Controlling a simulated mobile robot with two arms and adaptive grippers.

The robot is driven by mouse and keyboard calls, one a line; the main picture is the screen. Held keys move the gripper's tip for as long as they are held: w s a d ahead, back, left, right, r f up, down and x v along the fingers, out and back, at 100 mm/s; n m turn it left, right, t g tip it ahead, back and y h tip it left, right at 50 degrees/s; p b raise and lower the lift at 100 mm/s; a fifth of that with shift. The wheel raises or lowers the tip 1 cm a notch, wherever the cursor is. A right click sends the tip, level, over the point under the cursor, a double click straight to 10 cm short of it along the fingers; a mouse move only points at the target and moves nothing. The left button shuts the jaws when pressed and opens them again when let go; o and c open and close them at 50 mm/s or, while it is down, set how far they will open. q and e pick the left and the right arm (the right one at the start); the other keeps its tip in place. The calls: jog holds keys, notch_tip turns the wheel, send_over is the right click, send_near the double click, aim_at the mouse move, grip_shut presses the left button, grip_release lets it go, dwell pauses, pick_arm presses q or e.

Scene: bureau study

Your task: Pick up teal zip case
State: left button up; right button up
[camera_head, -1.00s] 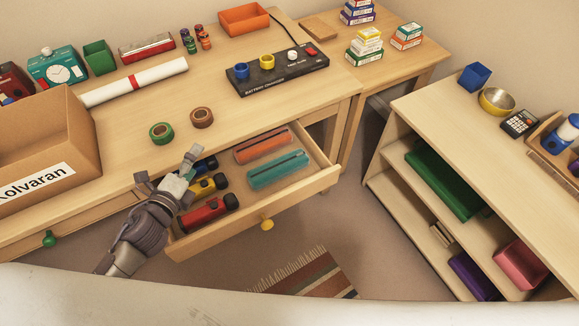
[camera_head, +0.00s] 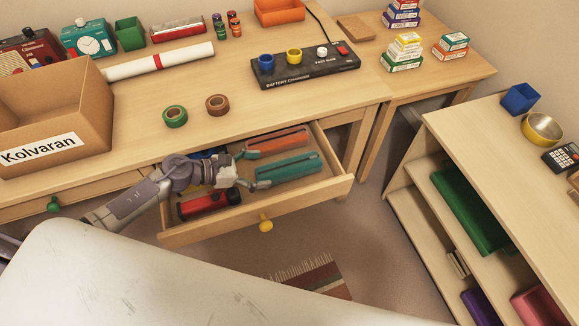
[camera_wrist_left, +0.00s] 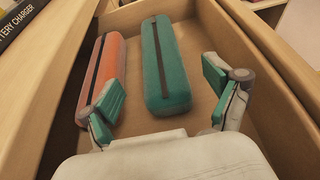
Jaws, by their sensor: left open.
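The teal zip case (camera_head: 288,171) lies in the open drawer (camera_head: 338,186), beside an orange zip case (camera_head: 277,141). The teal case has a dark zip along its top. My left gripper (camera_head: 248,170) is open and empty at the left end of the teal case in the head view. In the left wrist view, the teal case (camera_wrist_left: 165,68) lies ahead of and between the spread fingers of the gripper (camera_wrist_left: 168,100), with the orange case (camera_wrist_left: 103,72) ahead of the left finger. My right gripper is not in view.
A red torch (camera_head: 208,201) lies in the drawer under my left arm; other items there are partly hidden. The drawer walls stand close around the cases. Green tape (camera_head: 175,116) and brown tape (camera_head: 217,105) lie on the desk above. A shelf unit (camera_head: 440,140) stands to the right.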

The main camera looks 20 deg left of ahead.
aim_at(285, 165)
pick_arm(q)
jog(key=x, duration=0.2)
jog(key=r+p+x, duration=0.1)
jog(key=x, duration=0.2)
jog(key=shift+w+d, duration=0.1)
jog(key=shift+w+d+f, duration=0.2)
jog(key=shift+d, duration=0.15)
jog(key=c, duration=1.3)
